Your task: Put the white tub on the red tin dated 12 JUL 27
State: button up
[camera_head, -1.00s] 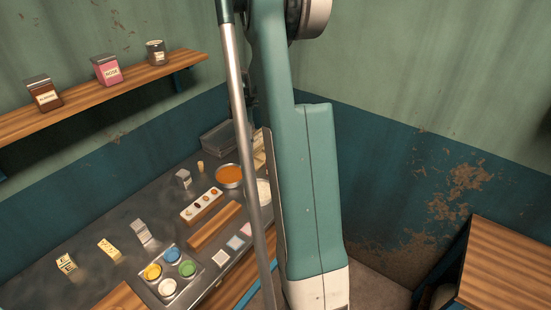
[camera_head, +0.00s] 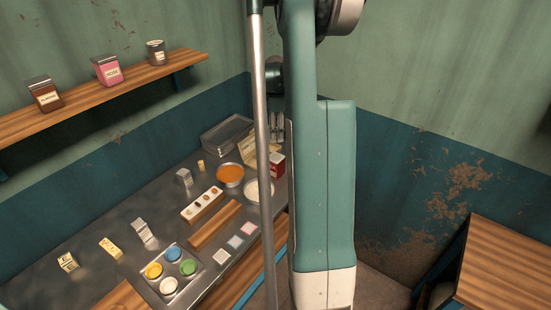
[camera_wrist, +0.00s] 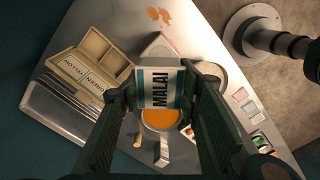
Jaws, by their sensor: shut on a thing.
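In the wrist view, my gripper (camera_wrist: 158,90) is shut on the white tub (camera_wrist: 158,87), which has teal bands and the word MALAI. The tub is held above the counter, over the near part of a pan of orange liquid as seen from the wrist. In the head view, a red tin (camera_head: 277,164) with a pale front stands at the far right end of the counter, partly hidden by my arm. Its date is too small to read. A pale shape with a reddish edge (camera_wrist: 158,44) shows just beyond the tub in the wrist view; I cannot tell whether it is the tin.
The orange pan (camera_head: 230,175) and a pale bowl (camera_head: 259,191) stand near the tin. A grey tray (camera_head: 227,134) lies at the back. A compartmented box (camera_wrist: 90,62) lies left in the wrist view. Paint pots (camera_head: 173,270) and small cartons occupy the near counter.

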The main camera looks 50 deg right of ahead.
jog(key=shift+f, duration=3.15)
jog(key=shift+f+p, duration=0.3)
jog(key=shift+f, duration=1.55)
jog(key=shift+f, duration=0.2)
jog(key=o, duration=0.9)
jog(key=shift+o, duration=0.2)
jog(key=shift+r, duration=0.2)
jog(key=shift+r, duration=6)
